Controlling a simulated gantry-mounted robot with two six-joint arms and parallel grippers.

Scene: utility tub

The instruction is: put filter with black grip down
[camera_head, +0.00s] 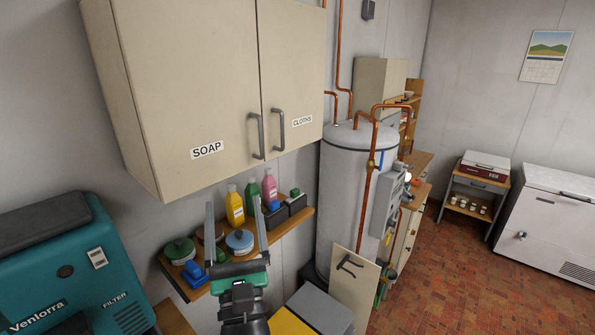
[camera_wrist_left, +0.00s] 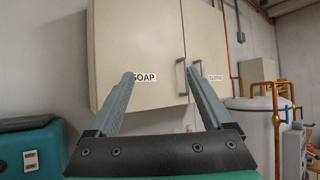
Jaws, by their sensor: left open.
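My left gripper (camera_head: 234,204) is raised in front of the shelf below the wall cupboard. Its two fingers stand wide apart with nothing between them. In the left wrist view the open fingers (camera_wrist_left: 162,72) point toward the cupboard, also empty. I cannot pick out the filter for certain. A teal machine (camera_head: 70,265) at the left bears a FILTER label. A pale flat panel with a black handle (camera_head: 352,295) stands upright against the front of the grey tank; I cannot tell whether it is the filter. My right gripper is not in view.
The beige cupboard (camera_head: 205,80) marked SOAP and CLOTHS overhangs the shelf (camera_head: 295,222), which holds bottles, round lidded containers and small boxes. A tank (camera_head: 345,185) with copper pipes stands right of it. A grey-and-yellow box (camera_head: 318,308) sits low. Brick floor (camera_head: 450,290) is open at the right.

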